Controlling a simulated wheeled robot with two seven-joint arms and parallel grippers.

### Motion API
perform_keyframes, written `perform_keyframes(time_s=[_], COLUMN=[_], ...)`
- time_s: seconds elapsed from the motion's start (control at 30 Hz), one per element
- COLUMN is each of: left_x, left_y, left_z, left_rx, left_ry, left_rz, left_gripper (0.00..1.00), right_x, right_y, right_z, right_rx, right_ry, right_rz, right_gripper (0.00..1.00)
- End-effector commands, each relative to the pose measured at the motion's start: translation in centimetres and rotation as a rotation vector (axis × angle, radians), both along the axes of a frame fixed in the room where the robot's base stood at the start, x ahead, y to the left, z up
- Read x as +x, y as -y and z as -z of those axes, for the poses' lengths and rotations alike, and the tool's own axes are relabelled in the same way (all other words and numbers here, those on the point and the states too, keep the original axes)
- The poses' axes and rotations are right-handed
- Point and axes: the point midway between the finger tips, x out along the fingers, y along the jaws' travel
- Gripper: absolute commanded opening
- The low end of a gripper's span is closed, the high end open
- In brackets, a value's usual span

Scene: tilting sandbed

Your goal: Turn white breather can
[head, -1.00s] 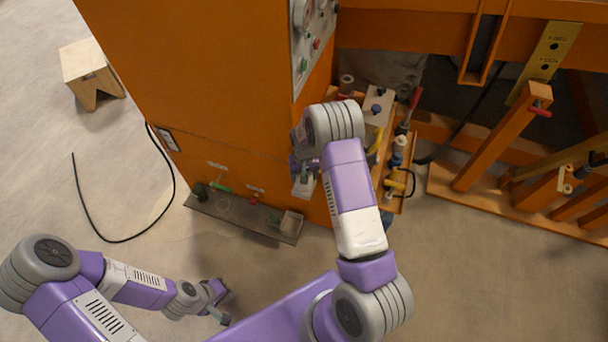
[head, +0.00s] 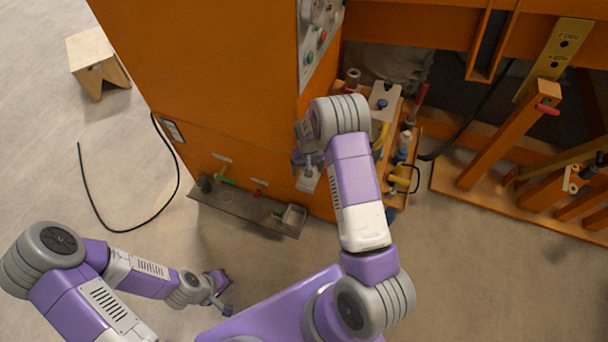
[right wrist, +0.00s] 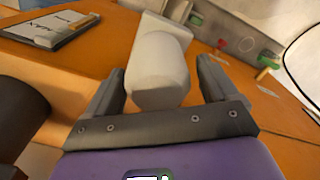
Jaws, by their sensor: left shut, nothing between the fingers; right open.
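The white breather can (right wrist: 158,66) stands out from the orange cabinet wall in the right wrist view. It is a pale rounded body with a broader block behind it. In the head view it shows as a small white piece (head: 308,182) below my right gripper, partly hidden by it. My right gripper (right wrist: 160,84) is open, with one finger on each side of the can's near end. Whether either finger touches it I cannot tell. My left gripper (head: 226,308) is shut and empty, low over the floor, well away from the can.
The orange cabinet (head: 215,85) fills the upper middle. A narrow grey shelf (head: 238,213) with small items runs along its lower front. A tool rack (head: 400,160) stands close right of my right arm. A black cable (head: 95,215) lies on the open floor at left.

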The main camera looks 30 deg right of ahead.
Motion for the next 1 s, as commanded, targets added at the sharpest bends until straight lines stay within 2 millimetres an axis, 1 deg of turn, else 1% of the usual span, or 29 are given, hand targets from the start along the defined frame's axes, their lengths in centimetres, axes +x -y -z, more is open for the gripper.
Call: perform_keyframes(time_s=[0.03,0.17,0.27,0.63,0.7,1.0], left_x=[0.0,0.0,0.0,0.0,0.0,0.0], left_y=[0.0,0.0,0.0,0.0,0.0,0.0], left_z=[0.0,0.0,0.0,0.3,-0.6,-2.8], left_rx=[0.0,0.0,0.0,0.0,0.0,0.0], left_ry=[0.0,0.0,0.0,0.0,0.0,0.0], left_rz=[0.0,0.0,0.0,0.0,0.0,0.0], left_gripper=[0.0,0.0,0.0,0.0,0.0,0.0], right_x=[-0.1,-0.1,-0.1,-0.2,-0.2,-0.2], right_y=[0.3,0.3,0.3,0.3,0.3,0.4], right_z=[0.0,0.0,0.0,0.1,-2.1,-8.1], right_rx=[-0.004,-0.004,-0.004,-0.003,-0.001,0.0], right_ry=[0.0,0.0,0.0,-0.001,0.002,0.001], right_rz=[0.012,0.097,0.223,0.83,0.82,0.815], right_gripper=[0.91,0.91,0.91,0.91,0.91,0.91])
